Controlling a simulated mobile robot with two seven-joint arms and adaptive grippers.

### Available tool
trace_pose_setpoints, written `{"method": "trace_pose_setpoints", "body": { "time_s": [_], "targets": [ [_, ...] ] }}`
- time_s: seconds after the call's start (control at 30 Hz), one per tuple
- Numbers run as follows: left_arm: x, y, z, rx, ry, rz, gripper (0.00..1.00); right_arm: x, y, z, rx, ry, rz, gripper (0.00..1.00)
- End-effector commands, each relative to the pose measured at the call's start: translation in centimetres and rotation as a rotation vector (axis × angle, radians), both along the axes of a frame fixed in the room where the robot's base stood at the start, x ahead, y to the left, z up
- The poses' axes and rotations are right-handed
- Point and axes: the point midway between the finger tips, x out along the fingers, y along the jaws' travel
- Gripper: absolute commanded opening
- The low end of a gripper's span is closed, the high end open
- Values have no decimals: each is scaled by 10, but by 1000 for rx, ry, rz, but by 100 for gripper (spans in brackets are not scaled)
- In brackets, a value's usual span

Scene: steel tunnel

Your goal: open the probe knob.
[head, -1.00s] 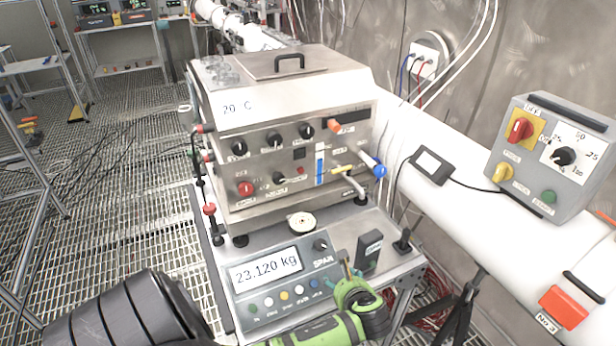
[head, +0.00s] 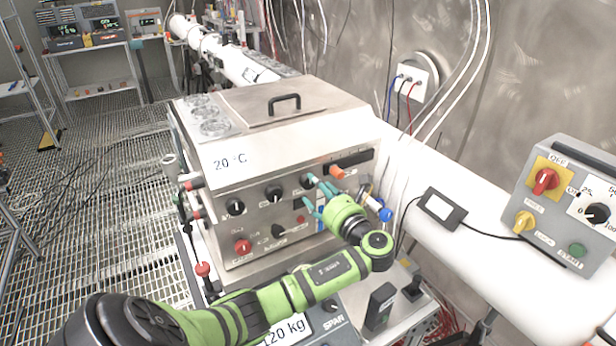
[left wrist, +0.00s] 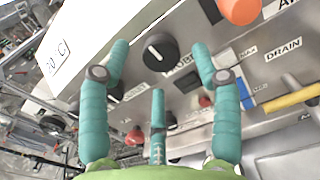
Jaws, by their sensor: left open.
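The probe knob (left wrist: 160,52) is a round black knob with a white mark, on the steel front panel above a partly hidden "PROBE" label. In the head view the probe knob (head: 306,181) is at the right end of a row of black knobs, partly behind my fingers. My left gripper (head: 318,192) has teal fingers and is open in front of the panel. In the left wrist view my left gripper (left wrist: 160,66) has two fingers either side of the knob and one below; contact cannot be told. My right gripper is not in view.
An orange knob (left wrist: 240,9) is close to the right finger, and a yellow lever (left wrist: 292,98) sits lower right. A blue-tipped valve (head: 384,214) is beside my wrist. A grey switch box (head: 565,205) stands right. The steel box's lid (head: 285,103) has a black handle.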

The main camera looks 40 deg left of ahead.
Motion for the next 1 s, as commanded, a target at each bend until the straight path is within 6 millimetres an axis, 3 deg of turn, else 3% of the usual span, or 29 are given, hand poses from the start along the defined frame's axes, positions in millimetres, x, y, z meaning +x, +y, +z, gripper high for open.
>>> {"method": "trace_pose_setpoints", "body": {
  "time_s": [0.1,0.2,0.57,0.6,0.73,1.0],
  "targets": [
    [5,19,3,1,2,3,64,-12,-19,10,-26,21,-3,40],
    [8,29,2,0,1,1,64,-16,-22,13,-29,26,-3,40],
    [11,37,0,-3,-1,-1,64,-4,8,15,10,5,-2,40],
    [11,37,0,-3,-1,-1,60,-3,8,15,10,3,-1,40],
    [11,37,0,-3,-1,-1,8,-2,5,15,6,2,0,40],
    [11,37,0,-4,-8,-1,8,-3,-2,14,-3,3,2,40]
  ]
}}
